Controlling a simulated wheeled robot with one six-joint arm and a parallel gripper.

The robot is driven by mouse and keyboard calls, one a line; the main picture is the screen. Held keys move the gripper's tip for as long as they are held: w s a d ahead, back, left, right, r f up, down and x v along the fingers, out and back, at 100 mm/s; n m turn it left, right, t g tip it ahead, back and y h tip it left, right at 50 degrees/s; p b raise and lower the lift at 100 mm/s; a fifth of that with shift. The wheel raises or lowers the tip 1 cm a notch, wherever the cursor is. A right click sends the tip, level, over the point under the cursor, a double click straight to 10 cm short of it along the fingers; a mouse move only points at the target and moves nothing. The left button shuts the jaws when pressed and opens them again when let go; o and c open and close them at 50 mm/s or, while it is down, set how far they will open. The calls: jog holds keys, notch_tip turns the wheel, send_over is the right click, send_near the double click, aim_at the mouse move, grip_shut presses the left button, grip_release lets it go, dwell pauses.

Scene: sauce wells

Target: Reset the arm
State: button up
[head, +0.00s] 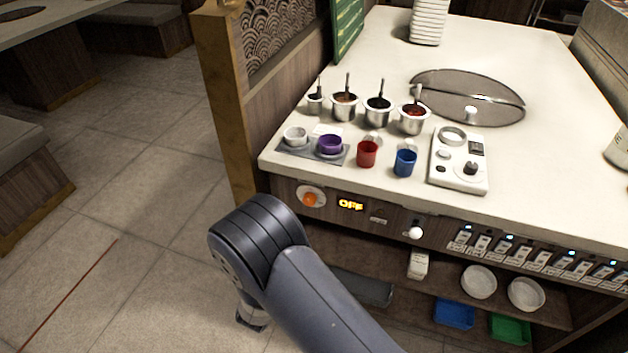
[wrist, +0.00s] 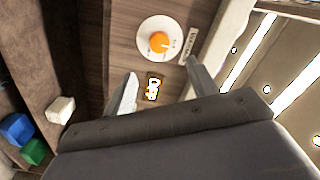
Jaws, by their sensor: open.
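My gripper (wrist: 160,92) shows in the wrist view with its two fingers apart and nothing between them. It faces the wooden front panel of the counter, with the orange knob (wrist: 158,43) on its white disc and the lit OFF display (wrist: 153,88) beyond the fingertips. In the head view my arm reaches up from the bottom, left of the counter's front. The orange knob (head: 310,199) and the OFF display (head: 350,204) also show in the head view, on the front panel.
On the counter (head: 560,200) stand several metal sauce pots (head: 412,121), a grey tray (head: 286,153) with a white and a purple cup, a red cup (head: 367,153) and a blue cup (head: 405,163). A shelf below holds bowls (head: 479,282). The floor at left is clear.

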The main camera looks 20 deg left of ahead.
aim_at(309, 202)
jog(key=w, duration=0.7)
jog(key=w+d, duration=0.1)
jog(key=w, duration=0.2)
jog(key=shift+w, duration=0.25)
